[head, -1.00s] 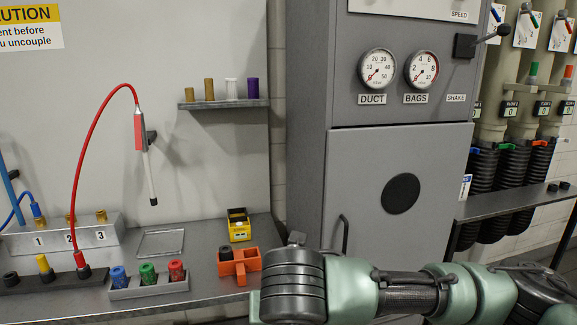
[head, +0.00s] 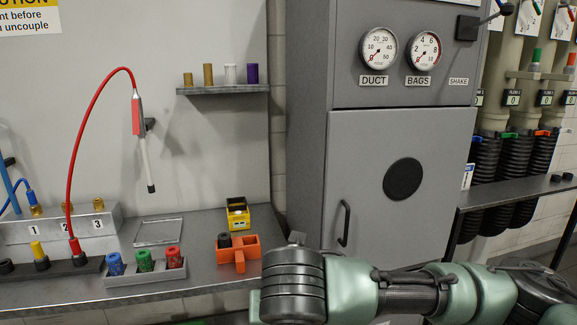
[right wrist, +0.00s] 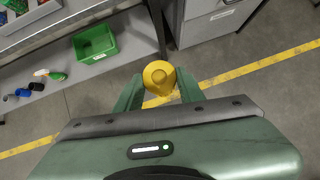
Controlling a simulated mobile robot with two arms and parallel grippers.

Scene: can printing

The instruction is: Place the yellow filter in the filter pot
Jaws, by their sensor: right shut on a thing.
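The yellow filter (right wrist: 158,77) is a round yellow piece in the right wrist view. My right gripper (right wrist: 158,92) is shut on it, with one green finger on each side. It is held above the grey floor, in front of the bench. In the head view my right arm crosses the lower right, but its fingers and the filter do not show. I cannot pick out the filter pot for certain in either view. My left gripper is not in view.
The bench bears an orange holder (head: 240,254) with a black cylinder, a yellow box (head: 236,218), and a grey rack (head: 147,276) with blue, green and red pieces. A green bin (right wrist: 95,44) stands on the lower shelf. A grey cabinet (head: 378,235) stands right of the bench.

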